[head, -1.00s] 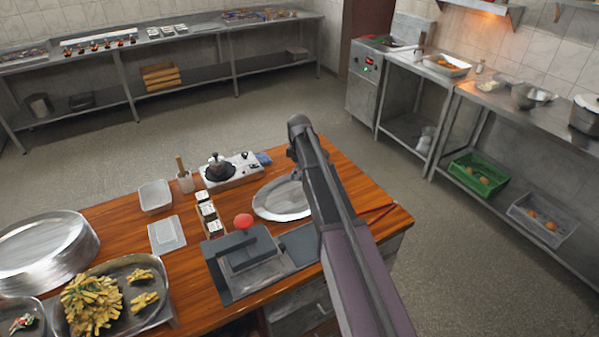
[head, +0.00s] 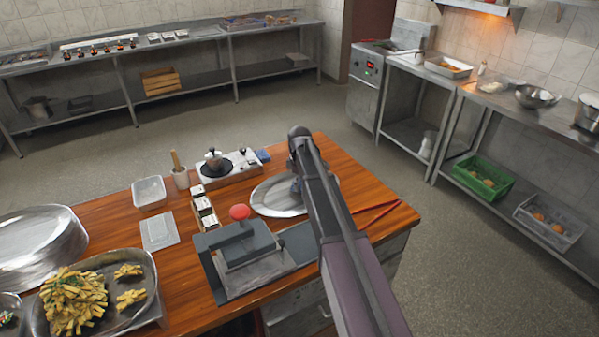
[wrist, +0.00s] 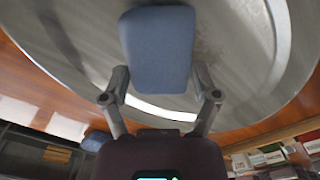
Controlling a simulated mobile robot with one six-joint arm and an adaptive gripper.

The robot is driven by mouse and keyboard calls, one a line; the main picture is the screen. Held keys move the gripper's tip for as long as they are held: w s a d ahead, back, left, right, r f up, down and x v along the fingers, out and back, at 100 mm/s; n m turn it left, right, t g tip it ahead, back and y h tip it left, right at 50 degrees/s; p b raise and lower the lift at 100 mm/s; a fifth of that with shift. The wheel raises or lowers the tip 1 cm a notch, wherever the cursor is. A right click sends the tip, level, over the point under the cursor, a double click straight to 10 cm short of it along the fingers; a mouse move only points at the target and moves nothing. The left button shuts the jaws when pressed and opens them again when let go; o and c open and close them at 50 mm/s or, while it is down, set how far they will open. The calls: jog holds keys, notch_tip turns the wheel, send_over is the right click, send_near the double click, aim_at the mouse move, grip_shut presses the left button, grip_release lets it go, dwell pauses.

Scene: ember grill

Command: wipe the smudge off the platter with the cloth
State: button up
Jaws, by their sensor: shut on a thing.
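The platter (head: 268,203) is an oval grey metal dish on the wooden counter, partly hidden behind my arm in the head view. It fills much of the wrist view (wrist: 75,45). My gripper (wrist: 161,80) is shut on the folded blue cloth (wrist: 158,45), which lies over the platter's surface. In the head view my gripper (head: 296,187) is low at the platter's right part. I cannot tell for sure whether the cloth touches the metal. A faint pale patch shows right of the cloth in the wrist view; I cannot tell if it is the smudge.
A small burner with a pot (head: 214,160) and a blue item (head: 262,156) are behind the platter. A press with a red knob (head: 240,212) stands in front. White-topped containers (head: 204,207) stand left. Red sticks (head: 377,212) lie right.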

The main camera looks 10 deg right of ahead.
aim_at(291, 187)
jog(key=shift+s+a, duration=0.1)
jog(key=shift+a, duration=0.4)
jog(key=shift+s+a+r, duration=0.1)
jog(key=shift+s+a, duration=0.3)
jog(key=shift+a, duration=0.25)
jog(key=shift+s+a, duration=0.15)
jog(key=shift+a, duration=0.5)
jog(key=shift+d, duration=0.1)
jog(key=shift+w+d, duration=0.3)
jog(key=shift+d, duration=0.35)
jog(key=shift+w+d, duration=0.15)
jog(key=shift+d, duration=0.45)
jog(key=shift+w+d, duration=0.2)
jog(key=shift+d, duration=0.25)
jog(key=shift+s+a, duration=0.4)
jog(key=shift+a, duration=0.2)
jog(key=shift+s+a, duration=0.1)
jog(key=shift+a, duration=0.55)
jog(key=shift+s+a, duration=0.3)
jog(key=shift+a, duration=0.15)
jog(key=shift+w+d, duration=0.3)
jog(key=shift+d, duration=0.2)
jog(key=shift+w+d, duration=0.25)
jog(key=shift+d, duration=0.55)
jog(key=shift+w+d+r+p, duration=0.2)
jog(key=shift+d+r+p, duration=0.3)
jog(key=shift+p, duration=0.35)
notch_tip(291, 187, up, 6)
jog(key=p, duration=0.6)
jog(key=shift+r, duration=0.2)
